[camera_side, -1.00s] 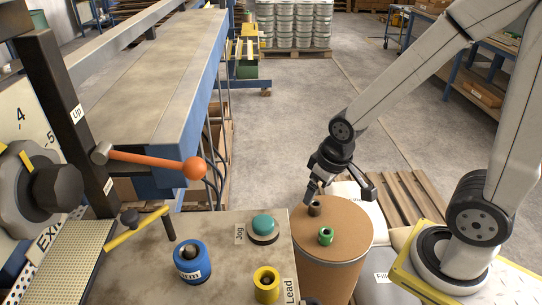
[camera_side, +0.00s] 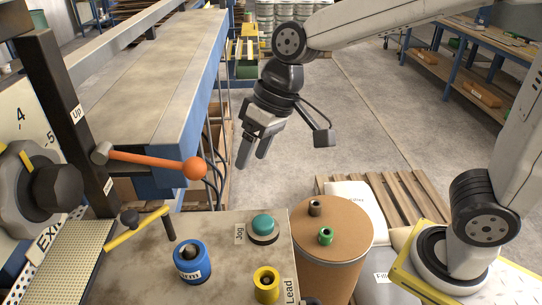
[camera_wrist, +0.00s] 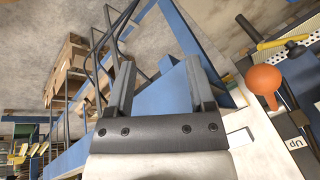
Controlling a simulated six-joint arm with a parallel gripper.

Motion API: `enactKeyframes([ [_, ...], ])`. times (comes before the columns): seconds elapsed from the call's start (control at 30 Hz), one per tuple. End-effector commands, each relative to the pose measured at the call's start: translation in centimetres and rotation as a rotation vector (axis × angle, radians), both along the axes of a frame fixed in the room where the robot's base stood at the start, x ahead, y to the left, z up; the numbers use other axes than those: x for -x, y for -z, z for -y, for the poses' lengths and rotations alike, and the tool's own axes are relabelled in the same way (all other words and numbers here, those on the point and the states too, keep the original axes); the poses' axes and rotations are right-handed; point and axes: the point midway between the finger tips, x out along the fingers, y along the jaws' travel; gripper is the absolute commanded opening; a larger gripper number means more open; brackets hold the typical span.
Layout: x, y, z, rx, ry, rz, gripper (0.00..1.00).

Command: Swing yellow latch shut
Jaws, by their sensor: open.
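In the wrist view a yellow bar (camera_wrist: 283,41) shows at the upper right, probably the latch. My gripper (camera_side: 253,163) is open and empty, in the air beyond the worktop, up and to the right of the latch and well apart from it. In the wrist view its two fingers (camera_wrist: 156,80) stand apart with nothing between them.
An orange-knobbed lever (camera_side: 194,168) sticks out between my gripper and the latch; its knob also shows in the wrist view (camera_wrist: 263,80). On the worktop stand a blue cup (camera_side: 190,275), a green Jog button (camera_side: 263,224) and a yellow cup (camera_side: 266,282). A brown drum (camera_side: 330,260) stands right.

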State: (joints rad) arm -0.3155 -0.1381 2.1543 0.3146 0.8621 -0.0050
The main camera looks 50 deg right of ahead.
Motion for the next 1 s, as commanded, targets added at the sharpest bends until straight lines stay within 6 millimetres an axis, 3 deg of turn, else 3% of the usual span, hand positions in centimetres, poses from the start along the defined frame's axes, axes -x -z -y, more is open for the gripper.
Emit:
enactKeyframes([
  [0.03, 0.4, -2.2, -2.1, -0.031, -0.046, 0.004, 0.69],
  [0.1, 1.0, -4.5, -4.5, -0.053, -0.106, -0.001, 0.69],
  [0.23, 1.7, -7.1, -8.1, -0.036, -0.196, 0.01, 0.69],
  [0.5, 1.2, -8.2, -14.3, 0.119, -0.31, 0.121, 0.69],
  [0.7, 0.9, -8.7, -17.6, 0.19, -0.352, 0.209, 0.69],
  [1.0, 0.9, -8.9, -18.7, 0.21, -0.363, 0.243, 0.69],
])
